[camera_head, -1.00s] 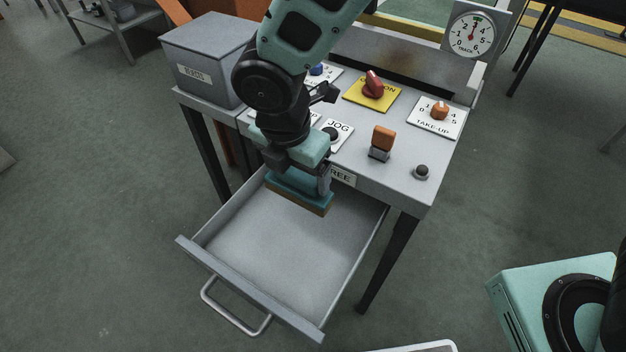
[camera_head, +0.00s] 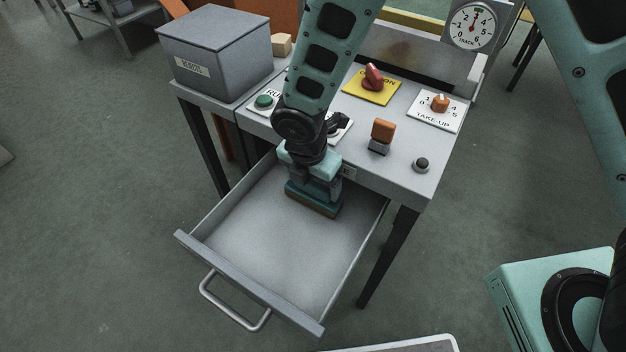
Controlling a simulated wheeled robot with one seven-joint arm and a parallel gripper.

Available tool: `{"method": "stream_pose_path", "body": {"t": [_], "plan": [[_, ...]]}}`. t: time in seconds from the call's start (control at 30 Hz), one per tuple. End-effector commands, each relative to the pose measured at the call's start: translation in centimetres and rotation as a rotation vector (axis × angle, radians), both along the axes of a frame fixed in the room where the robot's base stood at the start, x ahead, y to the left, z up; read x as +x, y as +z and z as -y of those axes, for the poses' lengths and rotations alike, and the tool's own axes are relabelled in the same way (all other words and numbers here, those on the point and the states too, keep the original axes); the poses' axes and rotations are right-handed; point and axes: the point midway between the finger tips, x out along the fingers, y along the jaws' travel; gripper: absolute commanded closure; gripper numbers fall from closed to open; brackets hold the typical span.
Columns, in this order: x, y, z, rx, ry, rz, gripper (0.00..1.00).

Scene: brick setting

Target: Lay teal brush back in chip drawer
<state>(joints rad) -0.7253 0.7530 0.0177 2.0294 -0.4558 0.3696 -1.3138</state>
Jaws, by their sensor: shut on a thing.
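The grey chip drawer (camera_head: 262,250) is pulled open below the console, and its floor is mostly bare. The teal brush (camera_head: 300,193), a teal block with a brown bristle strip along its bottom, is inside the drawer's outline near the back right. My gripper (camera_head: 314,186) points down and is shut on the brush from above. I cannot tell whether the bristles touch the drawer floor. My gripper and wrist hide part of the brush's top.
The console top (camera_head: 403,178) overhangs the drawer's back, with an orange switch (camera_head: 383,131), a black knob (camera_head: 421,165), a red selector (camera_head: 373,76) and a green button (camera_head: 264,102). A grey lidded bin (camera_head: 212,62) stands left. The drawer's front half is clear.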

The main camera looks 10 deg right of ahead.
Motion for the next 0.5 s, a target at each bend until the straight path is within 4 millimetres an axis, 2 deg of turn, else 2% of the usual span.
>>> {"method": "stream_pose_path", "body": {"t": [0.47, 0.5], "plan": [[0.13, -0.89, 0.05, 0.000, 0.001, 0.001, 0.37], [0.13, -0.93, 0.05, 0.000, 0.002, 0.001, 0.13]]}}
